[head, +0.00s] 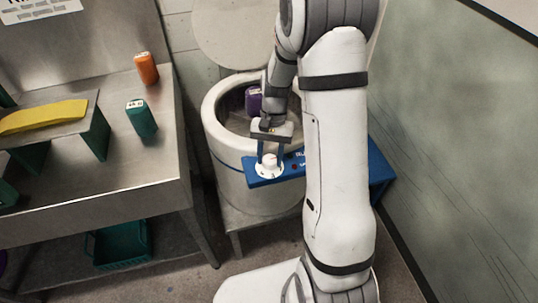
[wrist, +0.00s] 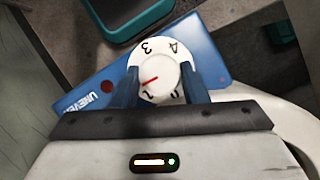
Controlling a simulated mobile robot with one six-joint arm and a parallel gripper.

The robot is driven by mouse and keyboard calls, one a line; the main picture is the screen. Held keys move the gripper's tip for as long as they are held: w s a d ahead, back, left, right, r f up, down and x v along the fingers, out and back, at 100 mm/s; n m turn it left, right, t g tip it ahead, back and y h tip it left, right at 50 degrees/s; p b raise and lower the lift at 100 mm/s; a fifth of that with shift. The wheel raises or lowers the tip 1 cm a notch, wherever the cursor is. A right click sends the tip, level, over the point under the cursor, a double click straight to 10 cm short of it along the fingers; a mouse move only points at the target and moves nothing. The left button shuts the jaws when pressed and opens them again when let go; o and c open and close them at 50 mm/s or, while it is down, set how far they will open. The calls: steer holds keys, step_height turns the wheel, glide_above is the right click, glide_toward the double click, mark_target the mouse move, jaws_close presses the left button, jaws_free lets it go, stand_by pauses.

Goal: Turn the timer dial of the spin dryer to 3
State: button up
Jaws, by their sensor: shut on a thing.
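The spin dryer (head: 226,160) is a white drum with its round lid (head: 225,35) raised; a purple object (head: 253,99) is inside. A blue control panel (head: 345,163) at its front carries the white timer dial (head: 268,172). The wrist view shows the dial (wrist: 165,72) with a red pointer line aimed to the lower left, near a partly hidden number and away from the 3 above it. My gripper (head: 270,161) is shut on the dial, with one blue finger on each side in the wrist view (wrist: 162,82).
A steel table (head: 160,178) on the left holds an orange container (head: 146,68), a green container (head: 141,118) and a yellow cloth (head: 43,117) on a raised shelf. A green crate (head: 121,246) is below. A grey-green wall (head: 450,150) stands on the right.

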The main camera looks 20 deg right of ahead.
steer(key=m+t+y, duration=0.1)
steer(key=m, duration=0.3)
steer(key=shift+d+m, duration=0.1)
steer(key=shift+m, duration=0.2)
steer(key=m+t+y, duration=0.1)
steer(key=m, duration=0.2)
steer(key=shift+s+m, duration=0.15)
steer(key=shift+m, duration=0.15)
steer(key=m+t, duration=0.1)
steer(key=m, duration=0.1)
steer(key=m+t, duration=0.1)
steer(key=m, duration=0.1)
steer(key=shift+s+m+y, duration=0.1)
steer(key=shift+m+y, duration=0.2)
steer(key=shift+s+m+t, duration=0.15)
steer(key=shift+m+t, duration=0.65)
steer(key=shift+m, duration=1.2)
steer(key=o, duration=0.7)
